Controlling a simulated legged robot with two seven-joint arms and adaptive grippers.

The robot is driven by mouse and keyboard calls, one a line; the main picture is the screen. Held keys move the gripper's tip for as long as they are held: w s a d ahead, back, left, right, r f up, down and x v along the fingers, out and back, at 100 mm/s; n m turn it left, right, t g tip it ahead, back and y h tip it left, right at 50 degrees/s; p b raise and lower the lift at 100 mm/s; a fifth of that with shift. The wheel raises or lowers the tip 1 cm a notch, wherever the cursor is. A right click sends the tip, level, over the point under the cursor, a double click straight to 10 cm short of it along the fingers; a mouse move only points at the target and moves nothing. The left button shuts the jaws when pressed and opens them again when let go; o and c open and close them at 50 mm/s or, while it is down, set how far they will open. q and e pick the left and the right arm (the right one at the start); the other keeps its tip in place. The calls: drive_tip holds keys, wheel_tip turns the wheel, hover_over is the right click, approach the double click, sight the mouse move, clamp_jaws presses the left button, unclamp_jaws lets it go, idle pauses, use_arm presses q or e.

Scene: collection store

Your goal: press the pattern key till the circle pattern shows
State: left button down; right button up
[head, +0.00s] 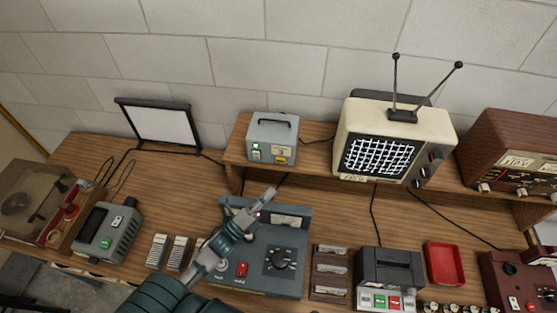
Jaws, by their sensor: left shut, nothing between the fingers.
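A cream television (432,125) with two antennas stands on the raised shelf, and its screen (378,156) shows a white grid on black, not a circle. A small grey box (271,129) with a carry handle stands to its left on the shelf. My right gripper is not in view.
The blue-grey device (285,255) with a red switch and dial lies under my left arm. A dark machine (388,268), red tray (445,263), brown radio (515,150), framed white panel (160,122) and record player (35,200) stand around. Cables hang from the shelf.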

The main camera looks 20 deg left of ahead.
sight(281, 160)
use_arm(q)
drive_tip(key=shift+w+a+r+b, duration=0.15)
drive_tip(key=shift+w+b, duration=0.25)
drive_tip(key=shift+w, duration=1.15)
drive_tip(key=shift+w+a+f+b, duration=0.15)
drive_tip(key=shift+w+b, duration=0.25)
drive_tip(key=shift+w, duration=1.2)
drive_tip(key=shift+w+a+r+b, duration=0.15)
drive_tip(key=shift+w+b, duration=0.25)
drive_tip(key=shift+w, duration=1.15)
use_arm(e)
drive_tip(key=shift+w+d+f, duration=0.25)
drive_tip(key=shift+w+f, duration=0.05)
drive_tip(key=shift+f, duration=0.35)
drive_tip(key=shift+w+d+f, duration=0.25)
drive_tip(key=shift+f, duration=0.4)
